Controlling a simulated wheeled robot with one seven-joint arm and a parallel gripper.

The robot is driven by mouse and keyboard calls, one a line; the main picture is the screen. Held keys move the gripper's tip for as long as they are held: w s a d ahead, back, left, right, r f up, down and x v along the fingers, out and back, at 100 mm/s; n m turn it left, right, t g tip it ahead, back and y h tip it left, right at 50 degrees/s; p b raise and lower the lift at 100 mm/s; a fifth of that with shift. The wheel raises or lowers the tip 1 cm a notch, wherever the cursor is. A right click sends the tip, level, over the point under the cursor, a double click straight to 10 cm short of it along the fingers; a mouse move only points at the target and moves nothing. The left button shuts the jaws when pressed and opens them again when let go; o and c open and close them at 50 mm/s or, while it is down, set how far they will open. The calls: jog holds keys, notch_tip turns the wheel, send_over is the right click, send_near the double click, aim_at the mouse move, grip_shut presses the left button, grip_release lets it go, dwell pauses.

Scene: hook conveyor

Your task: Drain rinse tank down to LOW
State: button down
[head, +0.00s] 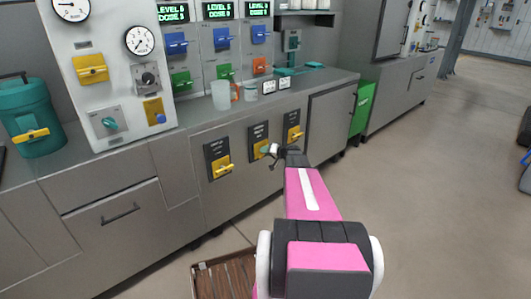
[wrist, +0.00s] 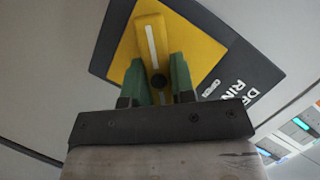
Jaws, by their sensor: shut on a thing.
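My gripper (head: 267,150) is at the middle of three drain panels on the cabinet front in the head view. In the wrist view its green fingers (wrist: 158,84) are shut on a yellow valve handle (wrist: 151,42) with a white stripe. The handle stands on a yellow plate on a dark panel (wrist: 245,65), whose partly cut-off label shows "DR", "RIN" and "OPEN". The left drain valve (head: 221,167) and right drain valve (head: 294,133) stand apart from the gripper. Three displays (head: 217,10) above show LEVEL and DOSE lines; I cannot read their digits surely.
The counter above holds a clear beaker (head: 221,95) and small vessels. Blue handles (head: 222,38) and green handles (head: 181,82) are on the wall panels. A teal canister (head: 32,118) stands at left.

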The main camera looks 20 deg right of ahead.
jog(key=m+y, duration=0.1)
jog(key=m, duration=0.2)
jog(key=shift+d+f+t, duration=0.1)
jog(key=shift+t, duration=0.2)
jog(key=shift+m+t+y, duration=0.3)
jog(key=shift+m+y, duration=0.5)
jog(key=shift+m, duration=0.6)
jog(key=c, duration=1)
grip_release()
jog(key=shift+o, duration=0.2)
jog(key=v, duration=1)
jog(key=shift+s+d, duration=0.3)
